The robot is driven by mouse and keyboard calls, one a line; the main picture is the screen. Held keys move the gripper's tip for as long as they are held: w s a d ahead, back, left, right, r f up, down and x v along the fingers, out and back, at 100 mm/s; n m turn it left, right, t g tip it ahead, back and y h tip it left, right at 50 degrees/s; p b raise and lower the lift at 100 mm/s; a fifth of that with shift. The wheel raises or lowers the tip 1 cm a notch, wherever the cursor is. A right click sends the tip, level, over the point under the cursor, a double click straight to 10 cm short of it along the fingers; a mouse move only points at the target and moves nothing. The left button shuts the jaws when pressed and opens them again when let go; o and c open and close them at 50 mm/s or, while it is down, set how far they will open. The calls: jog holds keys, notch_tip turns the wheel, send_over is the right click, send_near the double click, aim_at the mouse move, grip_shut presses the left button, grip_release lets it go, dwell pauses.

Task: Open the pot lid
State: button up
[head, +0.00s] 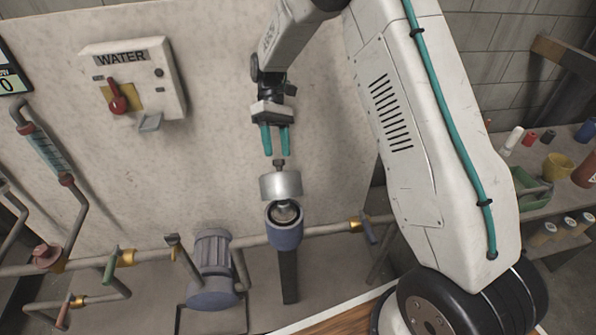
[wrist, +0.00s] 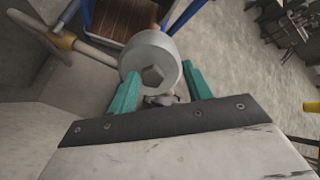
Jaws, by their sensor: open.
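The pot (head: 285,236) is a blue-grey cup on a dark post, standing in the middle of the head view. Its round mouth shows, with a grey part inside. The silver lid (head: 281,187) sits above and behind that mouth, with a small dark knob (head: 279,165) on top. How the lid joins the pot is hard to tell. My gripper (head: 276,152) points down just above the knob, teal fingers apart and nothing held. In the wrist view the round grey lid (wrist: 165,55) shows beyond and between the fingertips.
A water switch box (head: 133,85) hangs on the wall panel at the left. A motor pump (head: 214,268) and pipes with valves (head: 124,256) run low along the panel. A shelf with bottles and cups (head: 557,168) stands at the right.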

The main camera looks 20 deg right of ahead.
jog(key=s+d+r, duration=0.1)
jog(key=s+r, duration=0.1)
jog(key=s, duration=1.4)
jog(key=shift+d, duration=0.15)
